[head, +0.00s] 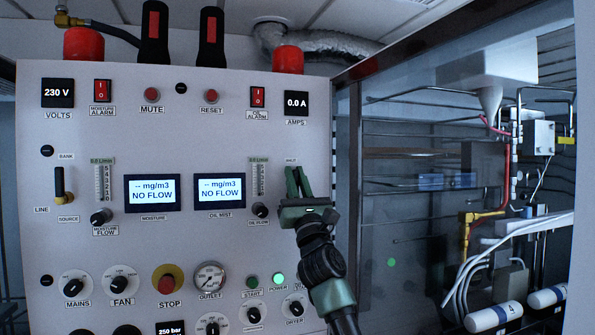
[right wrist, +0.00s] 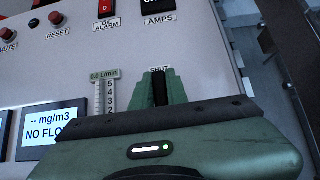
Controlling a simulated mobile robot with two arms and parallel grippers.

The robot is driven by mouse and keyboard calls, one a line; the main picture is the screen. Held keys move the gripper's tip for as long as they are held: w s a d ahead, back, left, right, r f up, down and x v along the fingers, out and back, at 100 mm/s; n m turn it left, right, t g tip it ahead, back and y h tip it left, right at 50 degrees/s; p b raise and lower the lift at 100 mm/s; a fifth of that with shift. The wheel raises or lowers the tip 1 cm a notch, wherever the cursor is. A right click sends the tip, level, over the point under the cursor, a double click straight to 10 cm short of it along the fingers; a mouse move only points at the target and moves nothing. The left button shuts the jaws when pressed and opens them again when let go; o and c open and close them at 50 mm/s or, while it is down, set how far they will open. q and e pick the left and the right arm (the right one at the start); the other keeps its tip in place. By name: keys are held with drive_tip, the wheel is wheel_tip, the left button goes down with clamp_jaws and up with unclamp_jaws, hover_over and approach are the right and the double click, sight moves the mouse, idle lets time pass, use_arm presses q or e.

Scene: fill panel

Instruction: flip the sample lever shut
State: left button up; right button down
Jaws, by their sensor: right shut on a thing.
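My right gripper (head: 297,180) is at the right side of the white panel, with its green fingers pointing up. In the right wrist view its fingers (right wrist: 160,88) are closed around a dark upright piece, the sample lever (right wrist: 159,92). The lever's upper end is just below the SHUT label (right wrist: 159,69). Its lower part and any label below it are hidden by the gripper. The oil mist display (head: 219,190) reads NO FLOW, and the scale beside the lever (right wrist: 103,90) is headed 0.0 L/min. My left gripper is not in view.
The oil flow knob (head: 260,210) is close to the left of my right gripper. A source lever (head: 59,185) stands upright on the panel's left. The red stop button (head: 166,284) and several dials are lower down. A glazed enclosure with pipes (head: 460,180) is to the right.

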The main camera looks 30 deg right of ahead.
drive_tip(key=shift+n+y, duration=0.3)
drive_tip(key=shift+y, duration=0.2)
drive_tip(key=c, duration=1.4)
unclamp_jaws()
drive_tip(key=b+v, duration=0.3)
drive_tip(key=v, duration=0.5)
drive_tip(key=shift+w, duration=0.1)
